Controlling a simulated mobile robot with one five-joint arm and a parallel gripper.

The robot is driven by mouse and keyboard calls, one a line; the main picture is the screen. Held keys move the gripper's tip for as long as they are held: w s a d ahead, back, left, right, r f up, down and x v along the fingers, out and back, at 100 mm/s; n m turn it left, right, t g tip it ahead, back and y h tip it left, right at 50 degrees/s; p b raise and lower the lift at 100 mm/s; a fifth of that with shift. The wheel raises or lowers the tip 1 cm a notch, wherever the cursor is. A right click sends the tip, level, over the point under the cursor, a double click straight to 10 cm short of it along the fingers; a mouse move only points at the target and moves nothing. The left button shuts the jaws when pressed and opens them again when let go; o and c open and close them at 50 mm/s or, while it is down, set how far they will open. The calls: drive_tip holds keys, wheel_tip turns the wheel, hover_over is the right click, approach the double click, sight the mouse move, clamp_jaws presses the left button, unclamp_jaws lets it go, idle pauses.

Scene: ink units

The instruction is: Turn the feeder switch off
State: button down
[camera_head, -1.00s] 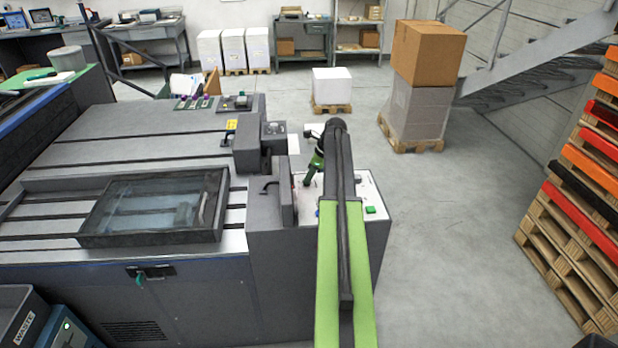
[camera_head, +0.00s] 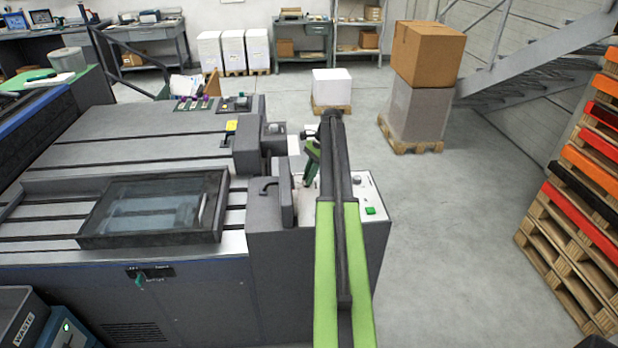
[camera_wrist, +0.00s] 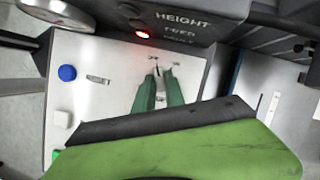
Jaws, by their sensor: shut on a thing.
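The small switch (camera_wrist: 158,70) is on the pale control panel (camera_wrist: 108,50), with tiny labels on either side that I cannot read. My gripper (camera_wrist: 165,76) has its green fingers close together at the switch and is shut on it. The fingertips hide most of its lever, so I cannot tell its setting. In the head view, my gripper (camera_head: 311,170) reaches down to the panel on the machine's right end, and my arm covers part of the panel.
A blue button (camera_wrist: 67,73) and a white button (camera_wrist: 61,119) sit left on the panel. A red light (camera_wrist: 143,34) glows beside the HEIGHT label. A dark housing (camera_head: 269,203) stands left of my gripper. Open floor (camera_head: 450,240) lies right of the machine.

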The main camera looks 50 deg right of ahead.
drive_tip(key=shift+w+n, duration=0.1)
drive_tip(key=shift+n, duration=0.5)
drive_tip(key=c, duration=1.4)
unclamp_jaws()
drive_tip(key=shift+g, duration=0.3)
drive_tip(key=shift+r, duration=0.1)
